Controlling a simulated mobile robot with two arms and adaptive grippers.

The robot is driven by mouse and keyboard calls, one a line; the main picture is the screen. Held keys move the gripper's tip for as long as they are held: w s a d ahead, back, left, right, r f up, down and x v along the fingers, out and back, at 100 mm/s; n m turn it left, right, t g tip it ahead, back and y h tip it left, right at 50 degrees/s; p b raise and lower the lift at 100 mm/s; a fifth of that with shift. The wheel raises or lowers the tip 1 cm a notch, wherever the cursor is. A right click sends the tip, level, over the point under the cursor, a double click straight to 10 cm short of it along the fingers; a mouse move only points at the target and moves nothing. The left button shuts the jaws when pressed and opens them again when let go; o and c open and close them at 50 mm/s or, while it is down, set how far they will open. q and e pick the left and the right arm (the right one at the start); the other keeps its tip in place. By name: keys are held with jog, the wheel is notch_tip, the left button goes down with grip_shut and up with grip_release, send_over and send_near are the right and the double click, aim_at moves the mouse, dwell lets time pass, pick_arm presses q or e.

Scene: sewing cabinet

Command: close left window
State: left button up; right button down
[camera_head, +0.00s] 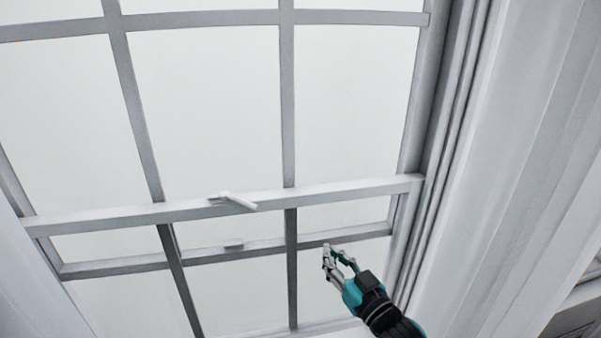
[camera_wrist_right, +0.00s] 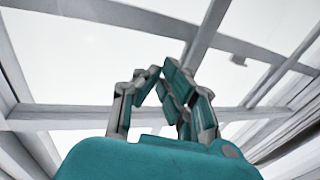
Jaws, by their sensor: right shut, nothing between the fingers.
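The window (camera_head: 208,110) fills most of the head view, with pale panes, grey-white bars and a white frame. One cross rail (camera_head: 330,192) carries a white lever latch (camera_head: 233,201). A second rail (camera_head: 200,257) lies below it with a small catch (camera_head: 233,245), and a gap shows between the two. My right gripper (camera_head: 338,256), teal and grey, is in front of the lower right panes, near the lower rail. It is shut and empty; contact with the rail cannot be told. In the right wrist view its fingers (camera_wrist_right: 160,74) point up toward the window bars. My left gripper is out of view.
A white window jamb (camera_head: 425,200) and broad white trim (camera_head: 510,170) stand close to the right of my right arm. Another white frame edge (camera_head: 30,275) is at the lower left. The space in front of the left and middle panes is clear.

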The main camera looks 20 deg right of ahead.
jog(key=n+t+y, duration=0.1)
jog(key=t+y, duration=0.1)
send_near(301, 189)
jog(key=r, duration=0.2)
notch_tip(301, 189, up, 4)
jog(key=s+y+p, duration=0.1)
jog(key=s, duration=0.1)
jog(key=a+p+x, duration=0.1)
jog(key=p+x, duration=0.4)
jog(key=x, duration=0.4)
notch_tip(301, 189, down, 4)
jog(key=shift+r+n+t, duration=0.1)
jog(key=shift+n+t, duration=0.2)
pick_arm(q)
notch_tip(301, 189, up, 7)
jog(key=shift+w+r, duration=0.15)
pick_arm(e)
jog(key=shift+w, duration=0.1)
